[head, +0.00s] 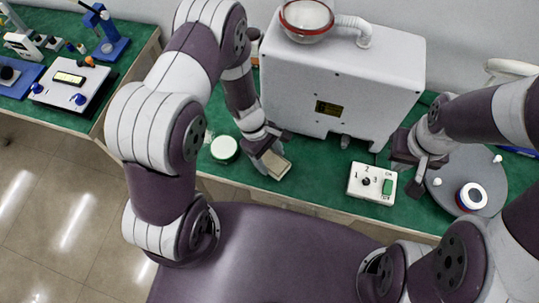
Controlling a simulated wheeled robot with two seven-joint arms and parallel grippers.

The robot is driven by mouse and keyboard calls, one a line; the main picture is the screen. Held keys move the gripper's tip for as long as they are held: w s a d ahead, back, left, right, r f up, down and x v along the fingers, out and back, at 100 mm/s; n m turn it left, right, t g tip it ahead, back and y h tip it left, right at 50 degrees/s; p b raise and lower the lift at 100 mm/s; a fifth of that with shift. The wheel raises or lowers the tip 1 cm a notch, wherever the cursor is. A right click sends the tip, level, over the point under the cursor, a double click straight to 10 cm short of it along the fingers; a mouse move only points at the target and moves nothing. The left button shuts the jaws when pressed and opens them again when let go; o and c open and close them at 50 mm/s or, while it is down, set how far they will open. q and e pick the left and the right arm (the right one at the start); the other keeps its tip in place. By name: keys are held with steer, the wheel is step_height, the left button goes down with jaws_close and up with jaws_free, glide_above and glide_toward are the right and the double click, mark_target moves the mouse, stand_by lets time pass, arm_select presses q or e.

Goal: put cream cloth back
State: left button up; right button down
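A small cream cloth (276,166) shows on the green bench in front of the large white machine. My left gripper (266,150) is right at the cloth, its fingers pointing down and meeting the cloth's upper left side. I cannot tell whether the fingers are closed on it or whether it is lifted off the bench. My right gripper (427,174) is over the left edge of a grey round plate, right of the white control box. Its fingers look apart, with nothing seen between them.
The white machine (345,85) carries a red-rimmed bowl (306,18). The grey plate (484,176) holds a blue-and-red ringed container (471,197).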

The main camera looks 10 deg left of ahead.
arm_select(q)
steer(key=o, duration=0.3)
